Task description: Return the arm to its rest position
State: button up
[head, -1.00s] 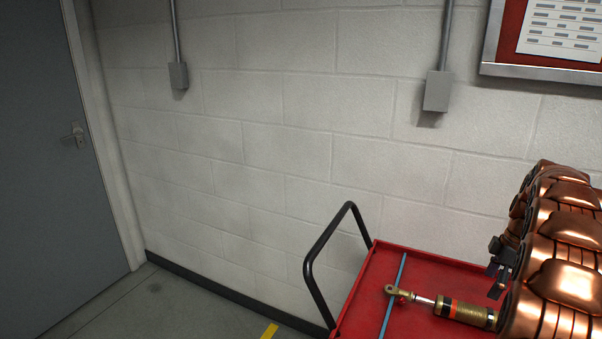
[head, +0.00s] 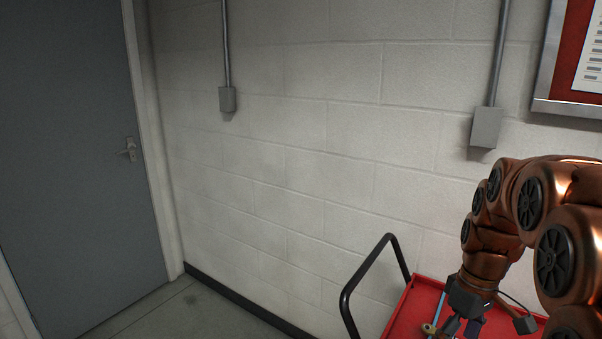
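My copper-coloured arm curves in from the right edge of the head view, bent over the red cart. My gripper (head: 460,328) is dark and points downward at the bottom right, above the cart top. Its fingertips run to the bottom edge of the picture, so I cannot tell whether it is open or shut. A brass eyelet (head: 429,329), the end of a shock absorber, shows just left of the gripper. The rest of the shock is hidden or out of view.
The red cart (head: 413,301) has a black push handle (head: 368,277) on its left side. A block wall (head: 300,150) with conduit boxes stands behind. A grey door (head: 75,170) is at the left, with clear floor (head: 190,312) before it.

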jog(key=s+a+m+p, duration=0.1)
jog(key=s+a+m, duration=0.1)
jog(key=s+a, duration=0.4)
jog(key=s+a+m+h+p, duration=0.1)
jog(key=s+a, duration=0.5)
jog(key=s, duration=0.8)
jog(key=shift+s+a+f+m+g, duration=0.2)
jog(key=shift+s+a+m+g, duration=0.15)
jog(key=shift+m, duration=0.55)
